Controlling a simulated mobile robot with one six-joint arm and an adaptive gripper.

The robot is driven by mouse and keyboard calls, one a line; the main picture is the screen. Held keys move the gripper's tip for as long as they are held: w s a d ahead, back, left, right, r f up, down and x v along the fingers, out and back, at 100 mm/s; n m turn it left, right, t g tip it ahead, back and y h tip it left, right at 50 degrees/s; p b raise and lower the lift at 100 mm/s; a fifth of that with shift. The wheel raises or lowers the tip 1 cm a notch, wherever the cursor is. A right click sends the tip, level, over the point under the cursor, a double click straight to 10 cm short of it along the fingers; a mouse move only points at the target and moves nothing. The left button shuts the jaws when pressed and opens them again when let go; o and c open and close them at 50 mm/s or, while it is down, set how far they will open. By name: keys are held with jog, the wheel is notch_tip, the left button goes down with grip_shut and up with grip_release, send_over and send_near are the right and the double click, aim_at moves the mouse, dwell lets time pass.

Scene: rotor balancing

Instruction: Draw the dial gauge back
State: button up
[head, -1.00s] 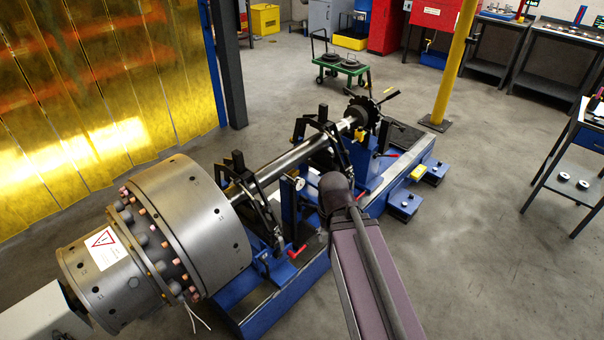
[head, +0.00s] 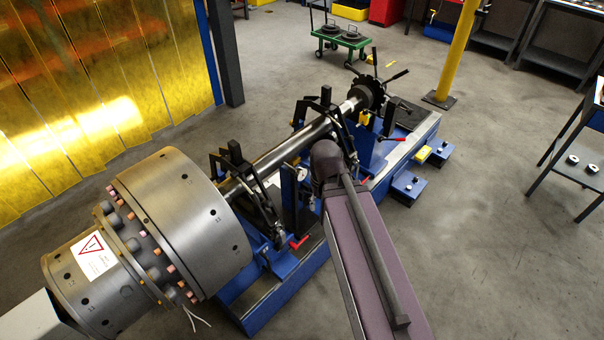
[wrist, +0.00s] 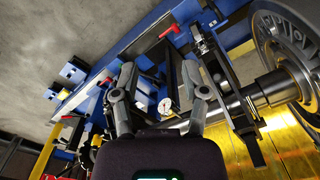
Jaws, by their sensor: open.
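The dial gauge (wrist: 166,105) shows as a small round white dial between my gripper's fingers in the wrist view. In the head view the dial gauge (head: 303,173) is a small pale disc on a blue upright beside the shaft. My gripper (wrist: 158,68) is open, with one finger on each side of the dial in the picture. I see no contact, and I cannot tell how far ahead the dial is. My arm hides the gripper in the head view.
A large steel rotor (head: 190,215) stands at the left, its shaft (head: 290,150) running to a toothed disc (head: 369,91). Black pedestals and red-handled levers (head: 299,242) crowd the blue bed (head: 262,300). A yellow post (head: 455,55) stands behind.

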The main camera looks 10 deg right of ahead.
jog(key=o, duration=0.4)
jog(key=shift+a, duration=0.15)
jog(key=shift+o, duration=1)
jog(key=shift+f, duration=0.15)
jog(key=w+a+f+n+t+y+b, duration=0.1)
jog(key=w+f+n+t+y+b, duration=0.1)
jog(key=w+f+y+b, duration=0.45)
jog(key=w+a+f+n+t+y+b, duration=0.1)
jog(key=w+f+n+t+b, duration=0.2)
jog(key=f+b, duration=0.7)
jog(key=w+d+f+n+t+y+b, duration=0.1)
jog(key=w+d+t+y+b, duration=0.3)
jog(key=w+d+t+b, duration=0.5)
jog(key=d+b, duration=0.1)
jog(key=b, duration=1)
jog(key=shift+d+f, duration=0.15)
jog(key=shift+d, duration=0.1)
jog(key=shift+w+a, duration=0.1)
jog(key=shift+w, duration=0.05)
